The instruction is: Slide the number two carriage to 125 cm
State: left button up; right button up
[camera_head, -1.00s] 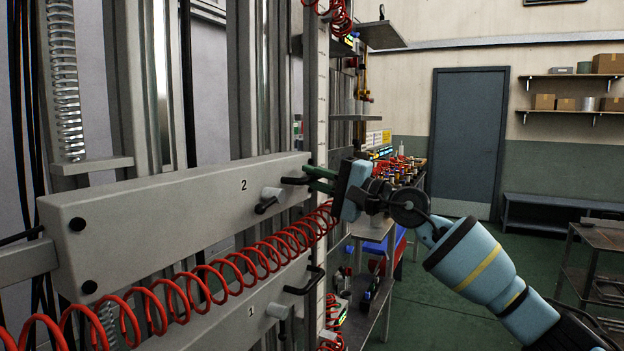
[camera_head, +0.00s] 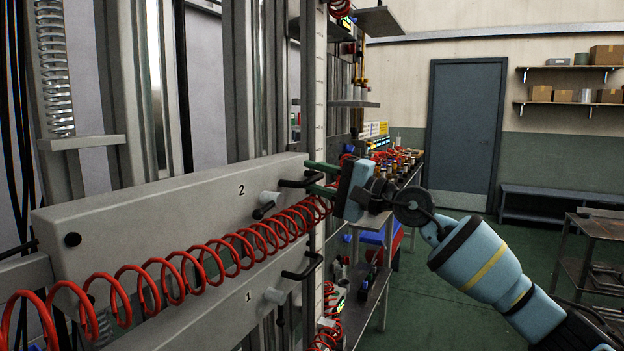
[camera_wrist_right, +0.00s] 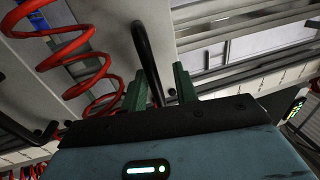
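The number two carriage (camera_head: 150,215) is a long grey beam marked "2", across the rails above the number one carriage (camera_head: 225,305). At its right end are a black loop handle (camera_head: 294,183) and a round knob with a dark lever (camera_head: 265,206). My right gripper (camera_head: 318,178) is at this handle, its green fingers apart. In the right wrist view, the black handle bar (camera_wrist_right: 148,60) runs between the fingers (camera_wrist_right: 160,88), with a gap showing beside the right finger. A pale upright scale (camera_head: 321,120) stands just behind; its figures are not legible. My left gripper is out of view.
A red coiled hose (camera_head: 180,275) crosses in front of the carriages' lower part. The number one carriage has its own handle (camera_head: 303,267) below. A bench with small parts (camera_head: 400,165) stands behind my right gripper. Open green floor (camera_head: 420,290) lies to the right.

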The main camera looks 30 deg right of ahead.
jog(key=b+v, duration=0.2)
jog(key=v, duration=0.5)
jog(key=shift+b, duration=0.35)
